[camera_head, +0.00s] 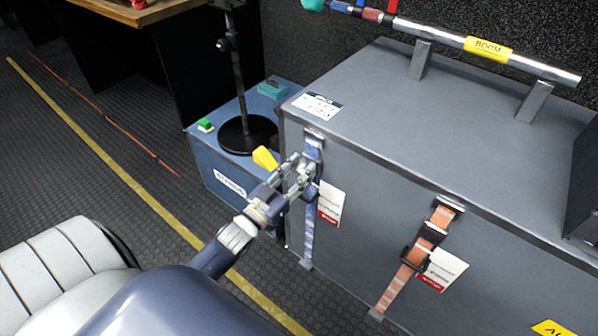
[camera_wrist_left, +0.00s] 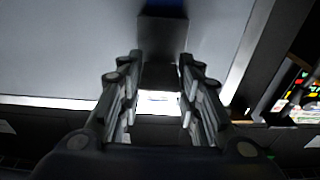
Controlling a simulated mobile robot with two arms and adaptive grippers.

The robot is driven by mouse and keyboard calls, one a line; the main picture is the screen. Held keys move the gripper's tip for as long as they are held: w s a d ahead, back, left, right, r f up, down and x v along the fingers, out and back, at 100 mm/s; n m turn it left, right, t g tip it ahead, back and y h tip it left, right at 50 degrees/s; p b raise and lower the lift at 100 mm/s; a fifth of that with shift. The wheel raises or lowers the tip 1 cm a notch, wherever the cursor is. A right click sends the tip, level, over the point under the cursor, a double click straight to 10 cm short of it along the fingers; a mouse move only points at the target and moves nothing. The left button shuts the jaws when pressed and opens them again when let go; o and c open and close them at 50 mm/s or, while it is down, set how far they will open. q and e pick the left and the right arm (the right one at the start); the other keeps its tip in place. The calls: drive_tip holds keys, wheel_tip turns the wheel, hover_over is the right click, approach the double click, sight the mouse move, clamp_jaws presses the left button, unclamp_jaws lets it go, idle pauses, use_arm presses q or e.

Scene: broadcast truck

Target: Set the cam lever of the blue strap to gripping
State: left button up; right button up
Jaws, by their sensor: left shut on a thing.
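The blue strap (camera_head: 309,232) runs down the front of the large grey case near its left corner. Its dark buckle and cam lever are mostly hidden behind my left gripper (camera_head: 304,172) in the head view. In the left wrist view a dark buckle part (camera_wrist_left: 162,38) with a bit of blue strap (camera_wrist_left: 162,7) above it lies ahead of the fingers. My left gripper (camera_wrist_left: 160,92) is shut on the cam lever there, one finger on each side. The lever's exact angle cannot be told. My right gripper is not in view.
The grey case (camera_head: 400,120) carries a boom pole (camera_head: 460,45) on brackets. An orange strap (camera_head: 402,282) with its own buckle hangs to the right. White-and-red tags hang beside both straps. A blue box (camera_head: 213,160) with a stand base (camera_head: 247,135) is behind my gripper.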

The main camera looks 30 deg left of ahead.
use_arm(q)
drive_tip(key=o, duration=1.1)
drive_tip(key=s, duration=0.4)
drive_tip(key=s+f, duration=0.1)
drive_tip(key=s, duration=0.3)
drive_tip(key=s+a, duration=0.1)
drive_tip(key=s, duration=0.3)
drive_tip(key=shift+f, duration=0.2)
drive_tip(key=shift+w+d+f, duration=0.1)
drive_tip(key=shift+f, duration=0.05)
